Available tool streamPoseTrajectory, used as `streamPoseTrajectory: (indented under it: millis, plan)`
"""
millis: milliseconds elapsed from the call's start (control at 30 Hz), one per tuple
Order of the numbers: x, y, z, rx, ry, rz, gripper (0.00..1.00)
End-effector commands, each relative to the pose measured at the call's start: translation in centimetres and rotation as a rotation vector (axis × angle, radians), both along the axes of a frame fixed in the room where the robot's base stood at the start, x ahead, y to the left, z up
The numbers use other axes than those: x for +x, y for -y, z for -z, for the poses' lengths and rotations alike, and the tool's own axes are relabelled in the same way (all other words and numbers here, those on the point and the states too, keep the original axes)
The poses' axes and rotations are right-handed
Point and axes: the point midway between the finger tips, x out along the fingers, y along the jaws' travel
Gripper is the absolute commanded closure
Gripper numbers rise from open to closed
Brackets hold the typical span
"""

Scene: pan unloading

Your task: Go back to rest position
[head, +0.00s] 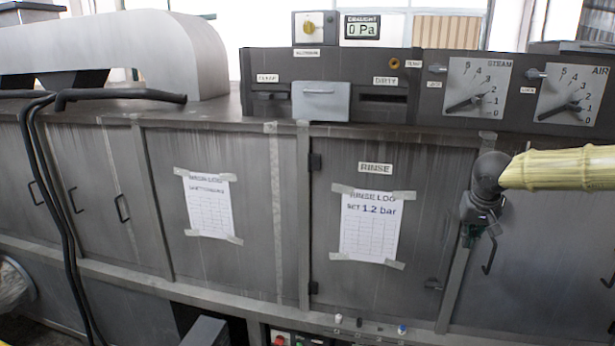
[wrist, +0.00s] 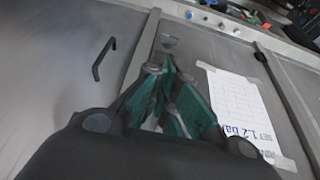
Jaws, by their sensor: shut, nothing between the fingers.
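My gripper (head: 484,228) hangs in front of the grey cabinet doors at the right of the head view, pointing down. My arm comes in from the right edge in a pale yellow sleeve. In the wrist view my gripper (wrist: 172,85) shows dark green fingers drawn together at the tips. Nothing is held between them. It is apart from the rinse log sheet (head: 369,226), which is taped to the door to its left in the head view.
A counter carries a panel with a STEAM dial (head: 477,87), an AIR dial (head: 571,94) and a grey flap (head: 320,101). Black hoses (head: 62,200) hang at the left. Small knobs line the lower ledge (head: 370,324).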

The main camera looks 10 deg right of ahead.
Motion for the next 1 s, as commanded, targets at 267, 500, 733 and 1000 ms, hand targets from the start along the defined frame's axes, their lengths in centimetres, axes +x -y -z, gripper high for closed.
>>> streamPoseTrajectory:
  millis: [267,500,733,1000]
  plan:
    - [-0.4,-1.7,9.2,-0.175,-0.018,0.037,1.0]
    - [-1.6,-4.7,18.7,-0.306,0.008,0.014,1.0]
    - [-4.4,-8.7,28.0,-0.351,0.034,-0.063,1.0]
    - [-10.4,-14.6,39.0,-0.302,0.024,-0.184,1.0]
